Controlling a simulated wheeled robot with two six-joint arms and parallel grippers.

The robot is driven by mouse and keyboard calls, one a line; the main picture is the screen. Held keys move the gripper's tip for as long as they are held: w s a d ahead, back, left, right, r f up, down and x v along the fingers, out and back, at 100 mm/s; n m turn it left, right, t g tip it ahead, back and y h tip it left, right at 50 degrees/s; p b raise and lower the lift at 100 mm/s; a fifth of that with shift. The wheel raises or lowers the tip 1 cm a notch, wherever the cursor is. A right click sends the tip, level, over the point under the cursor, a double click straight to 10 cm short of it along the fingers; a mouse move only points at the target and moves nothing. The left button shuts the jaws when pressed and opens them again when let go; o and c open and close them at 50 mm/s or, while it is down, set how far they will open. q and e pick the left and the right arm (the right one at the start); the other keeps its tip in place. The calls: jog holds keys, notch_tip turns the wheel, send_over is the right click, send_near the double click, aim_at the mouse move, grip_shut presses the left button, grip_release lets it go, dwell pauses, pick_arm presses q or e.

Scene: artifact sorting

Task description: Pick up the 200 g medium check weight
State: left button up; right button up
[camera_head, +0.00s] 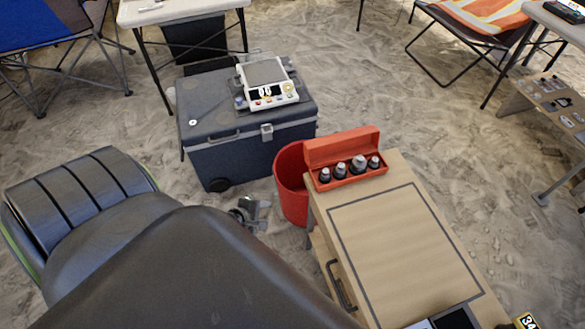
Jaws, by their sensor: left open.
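An open orange case (346,141) sits at the far left corner of the wooden table and holds several dark weights with light tops in a row. One weight (359,164) looks larger than its neighbours, such as the weight (340,171) to its left. No mass labels are legible, so I cannot tell which is the 200 g medium one. My left gripper (252,213) is low over the sand, left of the red bin, open and apart from the case. My own arm partly hides it. My right gripper is not in view.
A red bin (291,185) stands between the wooden table (400,240) and a dark cooler box (235,155). A white scale (268,82) sits on the cooler. The outlined tabletop area is clear. Chairs and tables stand farther back.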

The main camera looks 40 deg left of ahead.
pick_arm(q)
jog(key=w+d+r+n+t+h, duration=0.25)
jog(key=w+r+n, duration=0.2)
jog(key=r, duration=0.45)
jog(key=w+d+r+n+t+h, duration=0.1)
jog(key=w+d+r+n+h, duration=0.15)
jog(key=r+n, duration=0.45)
jog(key=m+b, duration=0.2)
jog(key=b, duration=0.1)
send_near(341, 165)
jog(key=shift+y, duration=0.4)
jog(key=x, duration=0.4)
jog(key=shift+w+d+f, duration=0.15)
jog(key=shift+w+d, duration=0.1)
jog(key=shift+w+d+f, duration=0.15)
jog(key=shift+w, duration=0.25)
jog(key=b+x, duration=0.1)
jog(key=x, duration=0.3)
jog(key=shift+w+d+f, duration=0.1)
jog(key=shift+w+d, duration=0.05)
jog(key=shift+d, duration=0.1)
jog(key=shift+w, duration=0.1)
jog(key=c, duration=0.8)
grip_shut()
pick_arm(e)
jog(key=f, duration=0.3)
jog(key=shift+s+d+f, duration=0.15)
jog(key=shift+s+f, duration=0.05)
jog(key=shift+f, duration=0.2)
